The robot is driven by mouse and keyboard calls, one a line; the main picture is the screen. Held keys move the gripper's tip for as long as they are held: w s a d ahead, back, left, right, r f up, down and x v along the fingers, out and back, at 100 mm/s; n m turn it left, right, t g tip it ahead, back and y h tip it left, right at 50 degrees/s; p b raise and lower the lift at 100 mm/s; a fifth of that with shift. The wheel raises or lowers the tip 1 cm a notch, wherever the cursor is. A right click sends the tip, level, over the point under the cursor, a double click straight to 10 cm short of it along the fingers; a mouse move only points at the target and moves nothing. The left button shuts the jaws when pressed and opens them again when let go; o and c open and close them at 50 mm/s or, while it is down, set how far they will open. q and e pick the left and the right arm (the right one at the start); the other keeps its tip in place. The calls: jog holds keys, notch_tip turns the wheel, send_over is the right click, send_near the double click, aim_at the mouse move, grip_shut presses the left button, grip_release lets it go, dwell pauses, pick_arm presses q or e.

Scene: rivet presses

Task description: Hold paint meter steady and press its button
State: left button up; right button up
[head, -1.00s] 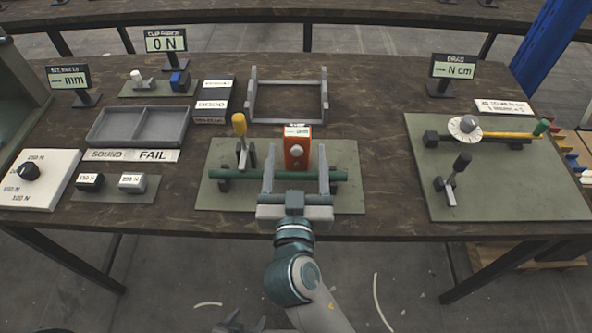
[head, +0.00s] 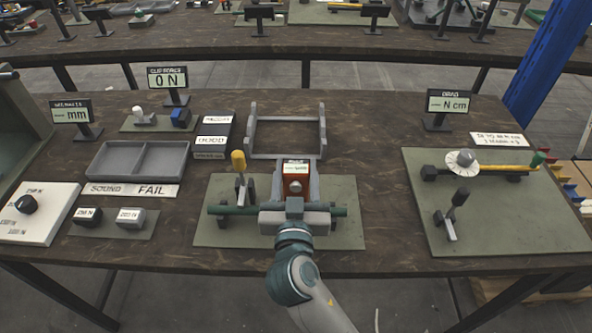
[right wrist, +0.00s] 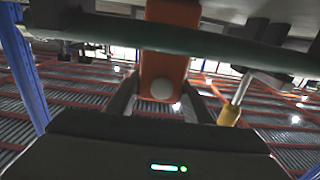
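The paint meter is an orange-red box (head: 296,184) with a small display on top and a pale round button (head: 296,187) on its near face. It stands by a dark green bar (head: 228,210) on a green mat (head: 345,235). My right gripper (head: 297,185) reaches in from the near side, over the bar in the picture, with one finger along each side of the meter. Its fingers look closed against the sides. In the right wrist view the meter (right wrist: 168,60) sits between the fingertips, its button facing the camera. My left gripper is out of view.
A yellow-handled clamp (head: 239,168) stands just left of the meter. A grey frame (head: 286,154) lies behind it. A divided grey tray (head: 140,160) and a clip force display reading 0 N (head: 167,79) are further left. A dial fixture (head: 463,162) is on the right mat.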

jog(key=c, duration=0.5)
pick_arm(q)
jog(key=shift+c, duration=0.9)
pick_arm(e)
jog(key=shift+c, duration=0.3)
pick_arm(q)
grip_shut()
